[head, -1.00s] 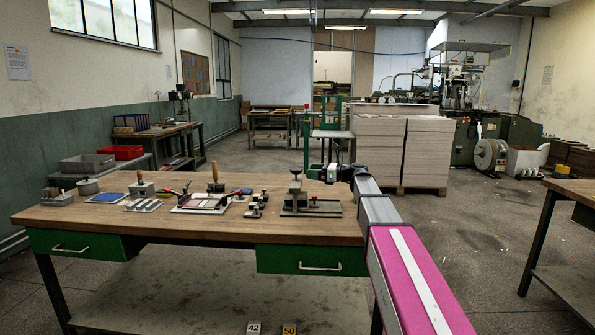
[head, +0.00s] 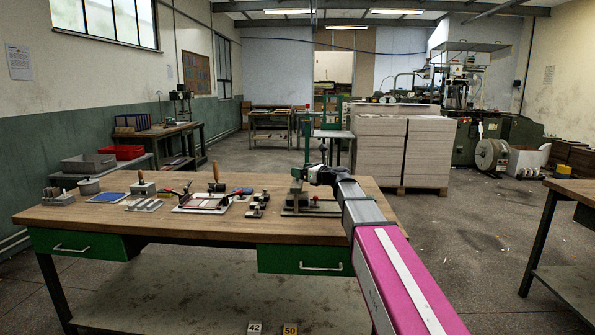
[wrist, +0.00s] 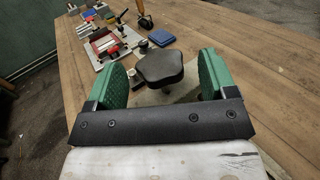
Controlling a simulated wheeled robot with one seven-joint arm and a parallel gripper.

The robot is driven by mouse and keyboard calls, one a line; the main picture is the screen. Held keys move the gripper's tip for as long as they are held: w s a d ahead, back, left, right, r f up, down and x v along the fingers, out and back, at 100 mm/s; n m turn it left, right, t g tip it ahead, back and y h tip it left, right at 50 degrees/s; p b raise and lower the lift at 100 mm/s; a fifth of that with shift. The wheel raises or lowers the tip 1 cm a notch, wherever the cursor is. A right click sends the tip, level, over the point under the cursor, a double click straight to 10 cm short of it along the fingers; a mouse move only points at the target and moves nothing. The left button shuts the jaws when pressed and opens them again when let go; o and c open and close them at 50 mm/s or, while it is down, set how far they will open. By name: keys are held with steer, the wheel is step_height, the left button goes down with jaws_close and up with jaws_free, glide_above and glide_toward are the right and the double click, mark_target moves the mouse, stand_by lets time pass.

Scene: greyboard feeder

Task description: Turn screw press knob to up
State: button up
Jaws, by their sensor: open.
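The screw press (head: 297,199) stands at the right end of the wooden bench, with a flat base and an upright post. Its black lobed knob (wrist: 163,68) sits on top of the screw and shows clearly in the wrist view. My gripper (wrist: 164,72) is open, with one green finger pad on the left of the knob and one on the right. A gap shows between the knob and each pad. In the head view my gripper (head: 303,173) is at the top of the press and the knob is hard to tell apart from it.
The bench (head: 150,222) also carries a framed jig (head: 203,202), a small clamp fixture (head: 257,204), a blue pad (head: 106,197) and a pot (head: 89,186) to the left. Stacked greyboard (head: 378,150) stands behind the bench. The bench's front strip is clear.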

steer(key=shift+x, duration=1.2)
steer(key=c, duration=0.9)
steer(key=shift+c, duration=0.2)
